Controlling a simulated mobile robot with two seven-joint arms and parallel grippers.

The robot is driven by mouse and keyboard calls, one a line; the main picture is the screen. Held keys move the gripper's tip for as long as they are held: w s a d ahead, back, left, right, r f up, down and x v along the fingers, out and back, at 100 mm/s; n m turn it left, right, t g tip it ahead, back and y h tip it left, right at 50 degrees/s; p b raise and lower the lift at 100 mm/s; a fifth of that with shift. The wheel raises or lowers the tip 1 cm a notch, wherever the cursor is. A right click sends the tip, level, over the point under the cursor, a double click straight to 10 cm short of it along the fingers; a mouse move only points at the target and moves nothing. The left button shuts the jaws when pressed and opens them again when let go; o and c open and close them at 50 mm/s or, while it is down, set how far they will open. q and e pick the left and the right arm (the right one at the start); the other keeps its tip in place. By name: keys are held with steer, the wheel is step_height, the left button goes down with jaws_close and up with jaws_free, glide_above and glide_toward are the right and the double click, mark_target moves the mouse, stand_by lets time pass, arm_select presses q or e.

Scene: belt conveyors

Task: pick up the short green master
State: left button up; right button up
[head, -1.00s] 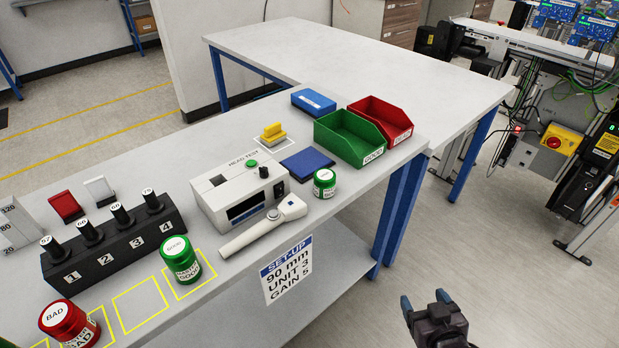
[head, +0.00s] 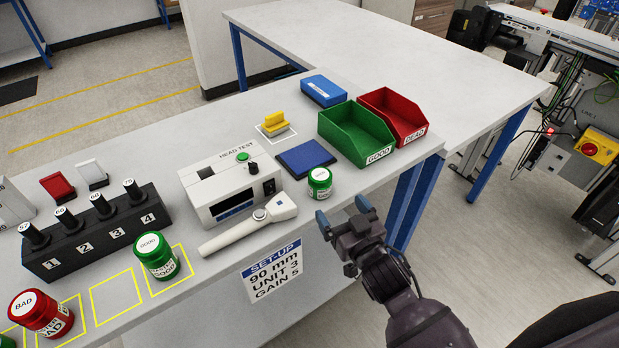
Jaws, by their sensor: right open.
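The short green master (head: 320,184), a small green jar with a pale lid, stands upright on the bench near its front edge, right of the white head tester. A taller green jar (head: 156,257) labelled GOOD stands in a yellow square at the left. My right gripper (head: 344,213) has its blue-tipped fingers apart and empty, just in front of the bench edge. In the picture it is just below and right of the short jar, apart from it. My left gripper is not in view.
The head tester (head: 228,190) and its white handheld probe (head: 240,231) are left of the short jar. A dark blue pad (head: 306,158) lies behind it. Green (head: 352,137) and red (head: 394,116) bins stand behind right. A red BAD jar (head: 40,313) is far left.

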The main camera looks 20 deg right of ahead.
mark_target(325, 187)
steer(key=shift+w+a, duration=0.3)
steer(key=shift+w, duration=1.45)
steer(key=shift+w+a, duration=0.25)
steer(key=shift+w, duration=1.5)
steer(key=shift+w+a, duration=0.3)
steer(key=shift+w, duration=1.45)
steer(key=shift+c, duration=0.5)
steer(key=c, duration=1.2)
steer(key=shift+o, duration=0.2)
step_height(325, 187, up, 20)
steer(key=p, duration=0.3)
